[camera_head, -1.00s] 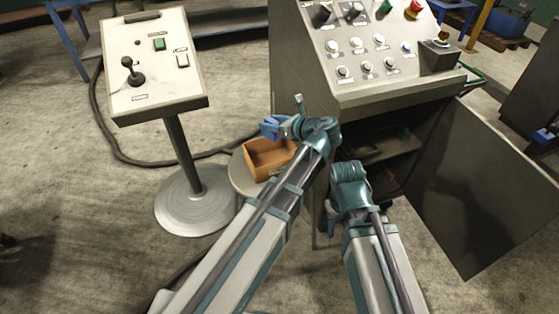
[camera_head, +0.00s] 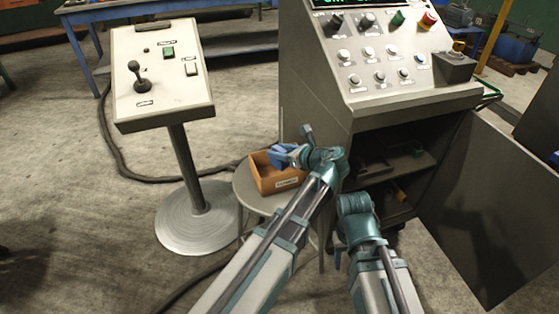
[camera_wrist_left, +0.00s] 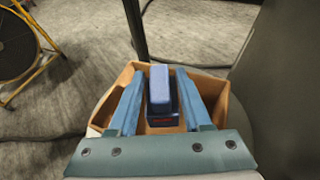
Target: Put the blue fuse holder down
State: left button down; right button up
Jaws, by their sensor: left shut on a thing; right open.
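The blue fuse holder (camera_head: 278,155) is held in my left gripper (camera_head: 292,152), over the open orange-brown box (camera_head: 283,183) on a round stool. In the left wrist view the fuse holder (camera_wrist_left: 160,90) sits between the two blue fingers of the left gripper (camera_wrist_left: 160,100), with the box (camera_wrist_left: 110,90) around and below them. I cannot tell whether the fuse holder touches the box floor. My right gripper (camera_head: 356,204) is open and empty beside the cabinet front; its fingertips are hard to make out.
The stool top (camera_head: 243,190) is mostly covered by the box. A pedestal with a joystick panel (camera_head: 160,80) stands to the left. The control cabinet (camera_head: 312,85) rises behind the arms, with an open shelf bay (camera_head: 410,165) and an open door (camera_head: 475,215) at right.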

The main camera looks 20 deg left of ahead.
pick_arm(q)
jog(key=shift+f+b, duration=0.65)
jog(key=shift+f, duration=0.45)
pick_arm(e)
jog(key=shift+f, duration=1.15)
pick_arm(q)
jog(key=shift+f, duration=0.1)
pick_arm(e)
jog(key=shift+f, duration=0.1)
pick_arm(q)
jog(key=shift+f+b, duration=0.55)
jog(key=shift+b, duration=0.1)
pick_arm(e)
jog(key=shift+f, duration=0.55)
pick_arm(q)
jog(key=shift+c, duration=1.7)
grip_release()
pick_arm(e)
jog(key=shift+r, duration=0.1)
pick_arm(q)
jog(key=shift+r, duration=0.2)
pick_arm(e)
jog(key=shift+r, duration=0.15)
